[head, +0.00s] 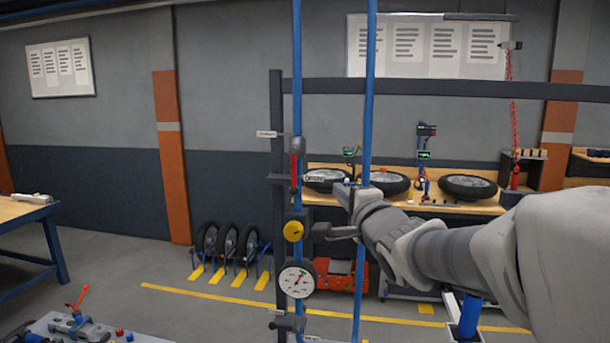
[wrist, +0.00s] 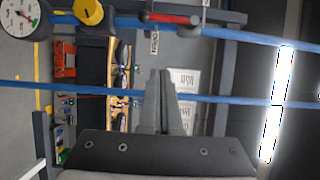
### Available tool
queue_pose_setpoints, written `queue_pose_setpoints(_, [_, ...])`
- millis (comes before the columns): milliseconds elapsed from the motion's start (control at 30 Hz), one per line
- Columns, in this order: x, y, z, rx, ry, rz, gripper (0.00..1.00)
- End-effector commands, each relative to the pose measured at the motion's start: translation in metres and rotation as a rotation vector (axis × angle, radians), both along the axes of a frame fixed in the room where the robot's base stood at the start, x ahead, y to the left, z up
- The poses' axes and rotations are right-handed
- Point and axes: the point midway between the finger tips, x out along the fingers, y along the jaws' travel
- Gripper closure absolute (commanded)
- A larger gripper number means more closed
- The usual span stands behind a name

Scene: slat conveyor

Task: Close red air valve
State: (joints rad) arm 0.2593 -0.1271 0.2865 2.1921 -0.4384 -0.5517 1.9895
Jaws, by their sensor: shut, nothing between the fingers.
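The red air valve handle (head: 294,168) sits on the left vertical blue pipe, above a yellow knob. It hangs along the pipe from a dark grey pivot. It also shows in the wrist view (wrist: 172,18), lying along the pipe near the top edge. A small label plate (head: 315,178) is beside it on the right, and another (head: 267,134) is at the upper left. My gripper (head: 343,188) is shut and empty, to the right of the handle and apart from it. Its closed fingers (wrist: 160,74) point toward the pipe in the wrist view.
A second blue pipe (head: 363,90) runs vertically near my gripper. A yellow knob (head: 293,231) and a round gauge (head: 297,279) are below the handle. A dark frame post (head: 277,110) stands left. A bench (head: 460,205) with wheels is behind.

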Motion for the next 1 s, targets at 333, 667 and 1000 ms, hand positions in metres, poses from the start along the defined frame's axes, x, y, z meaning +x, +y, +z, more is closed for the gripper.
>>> queue_pose_setpoints(333, [0.002,0.001,-0.001,-0.001,0.0,0.0,1.0])
queue_pose_setpoints(667, [0.041,0.01,-0.004,0.0,0.0,0.001,1.0])
queue_pose_setpoints(1000, [0.091,0.023,-0.004,0.0,0.0,0.0,1.0])
